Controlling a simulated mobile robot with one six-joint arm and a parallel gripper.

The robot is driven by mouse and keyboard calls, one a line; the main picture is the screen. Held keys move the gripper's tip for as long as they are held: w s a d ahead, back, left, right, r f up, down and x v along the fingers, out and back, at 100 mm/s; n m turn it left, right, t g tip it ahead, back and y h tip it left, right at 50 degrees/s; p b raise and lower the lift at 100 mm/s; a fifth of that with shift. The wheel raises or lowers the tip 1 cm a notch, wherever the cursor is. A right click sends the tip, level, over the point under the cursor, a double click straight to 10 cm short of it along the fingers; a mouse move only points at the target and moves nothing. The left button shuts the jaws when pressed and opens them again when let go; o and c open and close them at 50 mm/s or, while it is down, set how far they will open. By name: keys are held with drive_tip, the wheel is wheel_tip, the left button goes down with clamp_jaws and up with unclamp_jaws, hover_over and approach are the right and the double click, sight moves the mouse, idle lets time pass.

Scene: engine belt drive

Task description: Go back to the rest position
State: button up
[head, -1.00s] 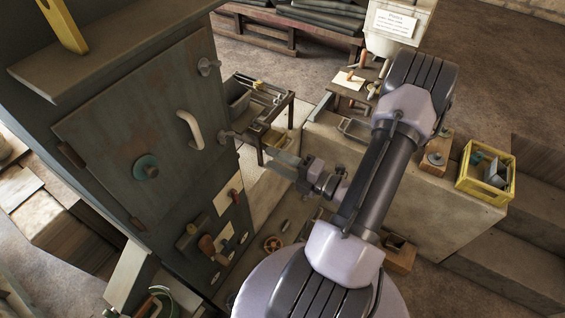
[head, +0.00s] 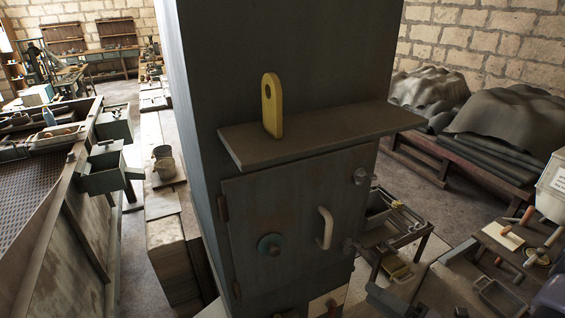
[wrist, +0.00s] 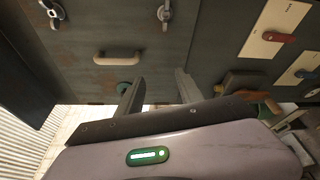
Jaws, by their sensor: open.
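My gripper (wrist: 158,86) is open in the wrist view, with its two dark fingers apart and nothing between them. It is in front of the grey-green cabinet, whose door (wrist: 90,80) shows a pale handle (wrist: 118,57) beyond the fingers. I see no contact between the fingers and the door. In the head view the gripper is out of the picture. The cabinet door (head: 285,205) looks shut there, with its handle (head: 325,228), a teal knob (head: 269,245) and metal latches on the right edge.
A shelf (head: 330,137) juts out above the door, with a yellow holed tag (head: 271,108) upright on it. A work table (head: 395,235) stands right of the cabinet. Floor shows on the left.

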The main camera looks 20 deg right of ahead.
drive_tip(key=a+f+n+g+y+b, duration=0.2)
drive_tip(key=a+n+g+y+b, duration=0.25)
drive_tip(key=a+n+g, duration=0.75)
drive_tip(key=s+a+n+t+h+b, duration=0.1)
drive_tip(key=a+n+h+b, duration=0.4)
drive_tip(key=n, duration=0.9)
drive_tip(key=s+a+n+t+h+b, duration=0.1)
drive_tip(key=s+a+n+h+b, duration=0.3)
drive_tip(key=n, duration=1.1)
drive_tip(key=a+b, duration=0.2)
drive_tip(key=b, duration=0.1)
drive_tip(key=shift+s+a+f+n+h, duration=0.2)
drive_tip(key=shift+s+n+h, duration=0.1)
drive_tip(key=shift+h, duration=0.05)
